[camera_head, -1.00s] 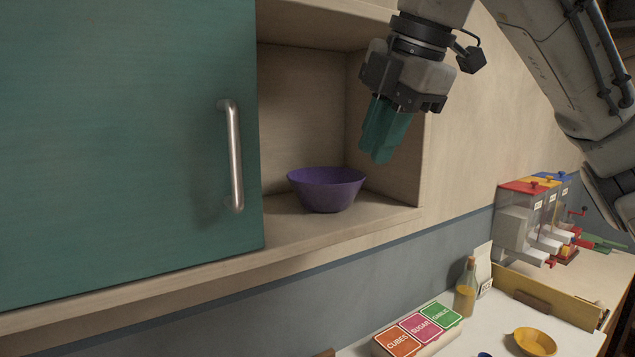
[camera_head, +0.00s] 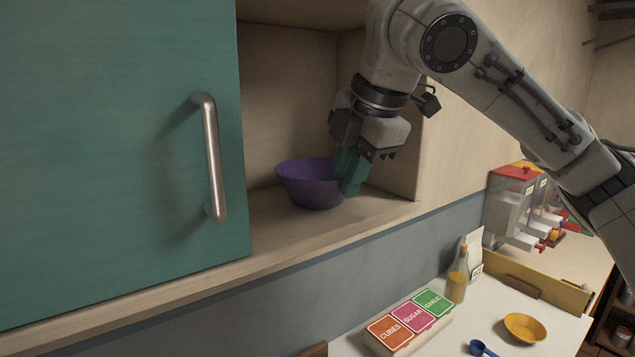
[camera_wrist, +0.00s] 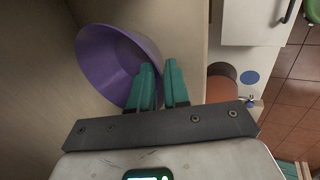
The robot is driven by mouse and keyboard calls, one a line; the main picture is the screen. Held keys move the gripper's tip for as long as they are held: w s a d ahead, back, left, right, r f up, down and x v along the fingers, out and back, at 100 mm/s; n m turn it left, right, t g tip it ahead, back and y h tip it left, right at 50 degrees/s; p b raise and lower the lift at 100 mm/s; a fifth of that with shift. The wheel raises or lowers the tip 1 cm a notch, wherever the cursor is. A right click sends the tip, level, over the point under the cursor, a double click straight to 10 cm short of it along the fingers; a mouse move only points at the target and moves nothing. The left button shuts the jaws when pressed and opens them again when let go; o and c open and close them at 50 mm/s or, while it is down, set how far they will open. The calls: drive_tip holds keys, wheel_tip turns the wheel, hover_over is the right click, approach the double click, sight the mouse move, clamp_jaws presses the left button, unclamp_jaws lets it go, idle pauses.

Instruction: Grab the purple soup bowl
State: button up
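The purple soup bowl (camera_head: 308,190) stands upright on the shelf of the open cabinet section. My gripper (camera_head: 350,186) points down at the bowl's right side. In the wrist view the purple bowl (camera_wrist: 103,66) lies at the left, and the two teal fingers of my gripper (camera_wrist: 161,72) show a gap between them. One finger is over the inside of the bowl and the other is outside it, with the rim between them. The fingers partly hide the bowl's right wall. I cannot tell whether either finger touches it.
A teal cabinet door (camera_head: 120,150) with a metal handle (camera_head: 212,158) covers the left part. The cabinet's right side wall stands close behind my gripper. Below are a labelled box (camera_head: 410,322), a bottle (camera_head: 457,278) and a yellow bowl (camera_head: 525,327) on a white counter.

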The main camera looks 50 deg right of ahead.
drive_tip(key=shift+x, duration=1.25)
drive_tip(key=shift+c, duration=0.4)
clamp_jaws()
